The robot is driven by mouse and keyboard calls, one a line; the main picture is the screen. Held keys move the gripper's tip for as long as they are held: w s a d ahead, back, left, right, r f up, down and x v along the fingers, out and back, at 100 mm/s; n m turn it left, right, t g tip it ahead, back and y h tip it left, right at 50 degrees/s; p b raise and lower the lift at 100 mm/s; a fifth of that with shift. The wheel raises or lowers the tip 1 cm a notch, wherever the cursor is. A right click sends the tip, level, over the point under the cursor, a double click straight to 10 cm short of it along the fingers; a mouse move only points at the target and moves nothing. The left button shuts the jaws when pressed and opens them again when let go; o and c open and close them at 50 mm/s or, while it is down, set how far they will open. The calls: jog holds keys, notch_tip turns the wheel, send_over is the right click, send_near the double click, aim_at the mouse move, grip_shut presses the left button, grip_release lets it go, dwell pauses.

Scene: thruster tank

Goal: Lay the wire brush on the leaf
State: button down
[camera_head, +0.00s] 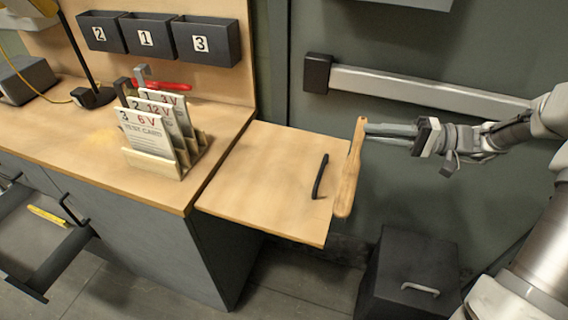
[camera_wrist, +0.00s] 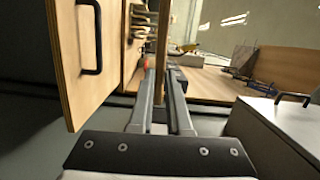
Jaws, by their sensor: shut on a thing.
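The wire brush (camera_head: 349,175) is a long wooden piece, held near its upper end in the head view. My gripper (camera_head: 368,133) is shut on it and reaches in from the right. The brush overlaps the right edge of the leaf in the picture; its height above the leaf is hard to tell. Its bristles are not clear. The leaf (camera_head: 265,175) is a bare wooden flap at the bench's right end, with a black handle (camera_head: 320,176) near its right edge. In the wrist view the leaf (camera_wrist: 70,85) is at left, beside my gripper (camera_wrist: 160,75).
The bench (camera_head: 100,125) left of the leaf bears a rack of test cards (camera_head: 152,135), a red-handled tool (camera_head: 170,86) and a lamp. Numbered bins (camera_head: 145,37) hang above. A dark box (camera_head: 410,275) stands below right. A grey door with a push bar (camera_head: 430,87) is behind.

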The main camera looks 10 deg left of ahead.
jog(key=b, duration=0.2)
send_over(332, 144)
jog(key=s, duration=0.4)
jog(key=f, duration=0.7)
jog(key=shift+s+a, duration=0.2)
jog(key=shift+a, duration=0.15)
jog(key=shift+f+b, duration=0.6)
jog(key=shift+f, duration=1.4)
jog(key=c, duration=0.9)
grip_release()
jog(key=shift+o, duration=0.2)
jog(key=shift+d, duration=0.1)
